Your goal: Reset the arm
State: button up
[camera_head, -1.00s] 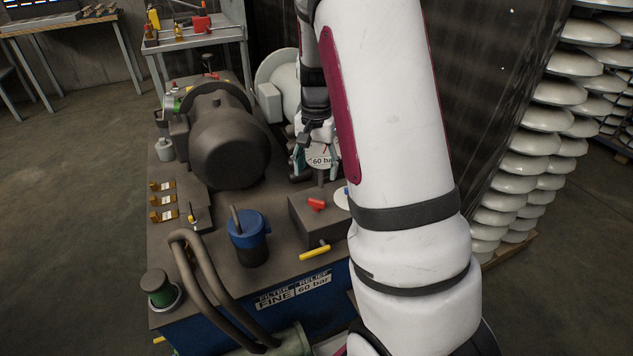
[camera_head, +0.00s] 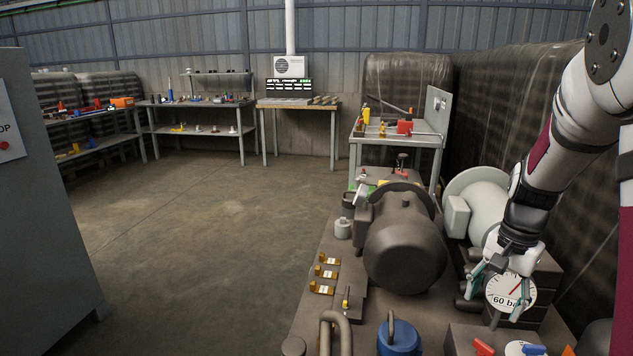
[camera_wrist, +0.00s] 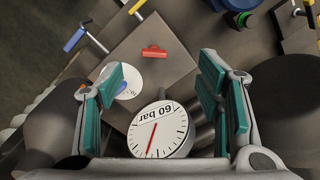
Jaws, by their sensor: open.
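My gripper (camera_head: 497,277) hangs from my arm at the right in the head view, just over a round white pressure gauge (camera_head: 511,291) marked 60 bar. In the wrist view my gripper (camera_wrist: 164,100) is open, with its teal finger pads wide apart. The gauge also shows in the wrist view (camera_wrist: 160,130), low between the fingers and with a red needle. I see no finger touching it, but how far it is from the pads in depth is hard to tell.
A dark motor (camera_head: 404,245) stands left of my gripper on the machine. A red handle (camera_wrist: 154,52) and a blue-capped filter (camera_head: 398,338) are near. Workbenches (camera_head: 197,104) line the back. The floor (camera_head: 200,220) at the left is open. A grey cabinet (camera_head: 45,200) stands at far left.

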jog(key=s+a+r+n, duration=0.5)
jog(key=s+a+r, duration=0.5)
jog(key=s+a, duration=0.15)
jog(key=s+a+r+n, duration=0.1)
jog(key=s+a+n, duration=0.25)
jog(key=s, duration=0.55)
jog(key=s+a+r+n, duration=0.1)
jog(key=s+a+n, duration=0.25)
jog(key=s, duration=0.45)
notch_tip(320, 180, up, 19)
jog(key=t+p, duration=0.4)
jog(key=p, duration=1.4)
jog(key=shift+w+a+m, duration=0.2)
jog(key=shift+m, duration=0.2)
